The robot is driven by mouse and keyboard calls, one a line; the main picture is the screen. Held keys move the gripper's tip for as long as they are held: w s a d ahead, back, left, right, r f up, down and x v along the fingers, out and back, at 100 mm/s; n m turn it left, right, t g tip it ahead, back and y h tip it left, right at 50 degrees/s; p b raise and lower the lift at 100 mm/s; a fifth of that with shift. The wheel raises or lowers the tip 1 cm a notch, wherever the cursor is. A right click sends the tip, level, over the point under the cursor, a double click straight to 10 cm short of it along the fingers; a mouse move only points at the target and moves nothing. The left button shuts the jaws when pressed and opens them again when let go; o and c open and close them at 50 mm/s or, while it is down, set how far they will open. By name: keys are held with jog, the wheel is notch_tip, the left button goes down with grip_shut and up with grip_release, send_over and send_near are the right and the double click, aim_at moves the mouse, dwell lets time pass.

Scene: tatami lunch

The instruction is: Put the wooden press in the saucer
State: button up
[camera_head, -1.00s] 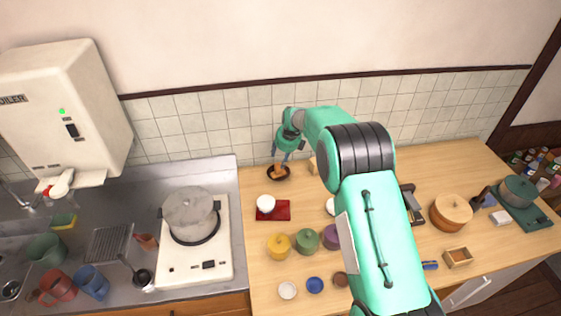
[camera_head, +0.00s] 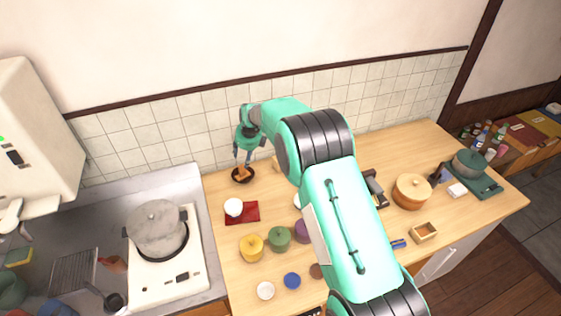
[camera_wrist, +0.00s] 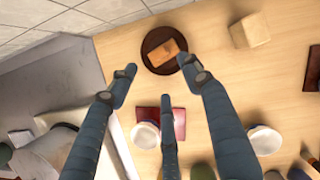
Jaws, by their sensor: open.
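A small orange-brown wooden block, which looks like the wooden press (camera_wrist: 165,52), lies flat inside the round dark brown saucer (camera_wrist: 148,37). In the head view the saucer (camera_head: 235,179) is near the back left of the wooden counter, with the press (camera_head: 244,174) in it. My gripper (camera_wrist: 158,80) is open and empty, its fingers spread apart. In the head view my gripper (camera_head: 243,160) hangs just above the saucer. In the wrist view the press is clear of the fingers.
A pale wooden cube (camera_wrist: 250,31) stands right of the saucer. A red mat (camera_head: 250,213) with a white cup (camera_head: 233,207) is in front. Yellow (camera_head: 252,247) and green (camera_head: 279,238) pots stand nearer. The tiled wall (camera_head: 213,125) is close behind.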

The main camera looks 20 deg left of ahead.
dwell(0.3)
jog(key=w+d+r+n+t, duration=0.15)
jog(key=d+r+n, duration=0.35)
jog(key=d+r, duration=1.7)
jog(key=s+d+r+n+h, duration=0.1)
jog(key=s+d+r+n, duration=0.25)
jog(key=d+r, duration=0.55)
jog(key=s+d+r+n, duration=0.2)
jog(key=s+d+r, duration=0.25)
jog(key=d, duration=0.85)
jog(key=s+d+r+n+t+h, duration=0.1)
jog(key=s+d+r+n, duration=0.15)
jog(key=s+d, duration=0.55)
jog(key=s+d+r+n+t, duration=0.15)
jog(key=s+d+r, duration=0.25)
jog(key=s+d, duration=0.45)
jog(key=s+d+f+n, duration=0.2)
jog(key=s+d, duration=0.4)
jog(key=s, duration=0.3)
jog(key=s+d+f+n+h, duration=0.1)
jog(key=s+d+f+n, duration=0.2)
jog(key=s, duration=0.7)
jog(key=d+n, duration=0.2)
jog(key=d, duration=0.2)
jog(key=shift+s+d+f+h, duration=0.15)
jog(key=shift+s+f+h, duration=0.1)
jog(key=shift+f+h, duration=0.1)
